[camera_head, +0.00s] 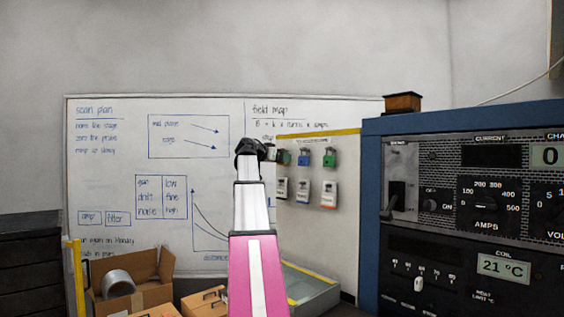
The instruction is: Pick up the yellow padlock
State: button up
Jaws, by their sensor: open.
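I cannot make out a yellow padlock in this view; part of the padlock board (345,205) is hidden behind my arm. A blue padlock (304,158) and a green padlock (329,158) hang side by side in the board's upper row. A small dark greenish thing (285,158) is to the left of the blue one, close to my gripper, and too small to identify. My gripper (270,153) is dark, seen small at the end of my raised pink and white arm, at the height of the upper row. It is open; its fingers are hard to see.
Several tags (303,191) hang below the padlocks. A blue-framed instrument rack (370,220) stands close on the right, with a brown block (402,102) on top. A whiteboard (110,190) covers the back wall. An open cardboard box (152,297) sits at lower left beside dark drawers (30,260).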

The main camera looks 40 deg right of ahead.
jog(key=shift+d+f, duration=0.2)
jog(key=shift+d, duration=0.5)
jog(key=c, duration=1)
jog(key=shift+r, duration=0.1)
jog(key=shift+c, duration=0.2)
